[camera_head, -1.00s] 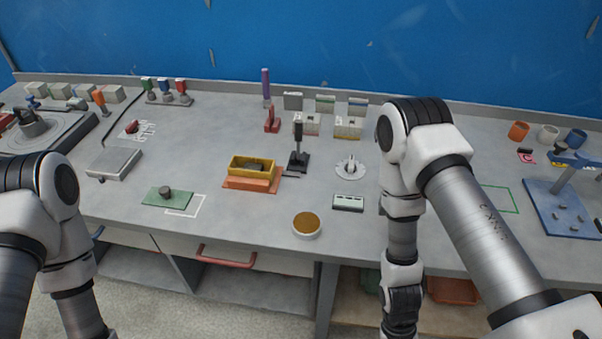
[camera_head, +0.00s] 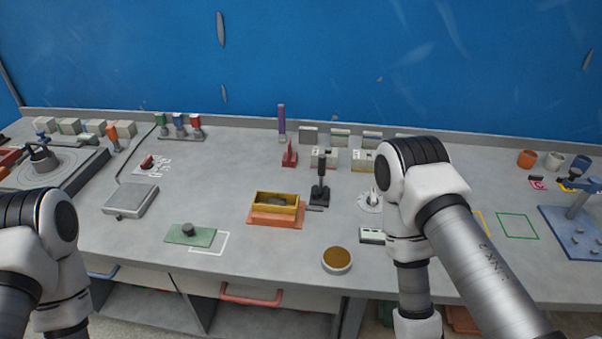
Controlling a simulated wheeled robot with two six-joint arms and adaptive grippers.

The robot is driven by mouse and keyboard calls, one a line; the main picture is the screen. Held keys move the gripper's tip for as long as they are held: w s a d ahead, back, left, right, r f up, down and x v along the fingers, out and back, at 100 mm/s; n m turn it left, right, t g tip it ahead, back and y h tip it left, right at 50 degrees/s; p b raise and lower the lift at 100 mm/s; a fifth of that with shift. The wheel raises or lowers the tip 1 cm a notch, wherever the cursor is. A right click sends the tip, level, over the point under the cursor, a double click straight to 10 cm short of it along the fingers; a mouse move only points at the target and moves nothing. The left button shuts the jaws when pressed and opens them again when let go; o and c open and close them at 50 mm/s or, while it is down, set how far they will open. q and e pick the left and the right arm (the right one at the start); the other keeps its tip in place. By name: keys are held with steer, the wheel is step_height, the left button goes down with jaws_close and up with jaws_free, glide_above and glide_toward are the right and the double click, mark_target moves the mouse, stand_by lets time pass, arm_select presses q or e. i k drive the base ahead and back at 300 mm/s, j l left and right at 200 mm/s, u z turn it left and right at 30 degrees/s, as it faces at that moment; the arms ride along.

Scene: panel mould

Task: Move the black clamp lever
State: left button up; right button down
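The black clamp lever (camera_head: 320,177) stands upright on a small dark base in the middle of the bench, just right of the yellow mould box. The yellow mould box (camera_head: 276,203) sits on an orange plate (camera_head: 273,219). My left arm comes in at the lower left and my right arm at the right. Neither gripper shows; both arms run out of the picture at the bottom. Nothing of mine touches the lever.
A brown-filled dish (camera_head: 337,259) is near the front edge.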

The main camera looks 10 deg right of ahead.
mark_target(322, 157)
steer(key=j+z, duration=0.25)
steer(key=j, duration=1.35)
steer(key=i, duration=0.05)
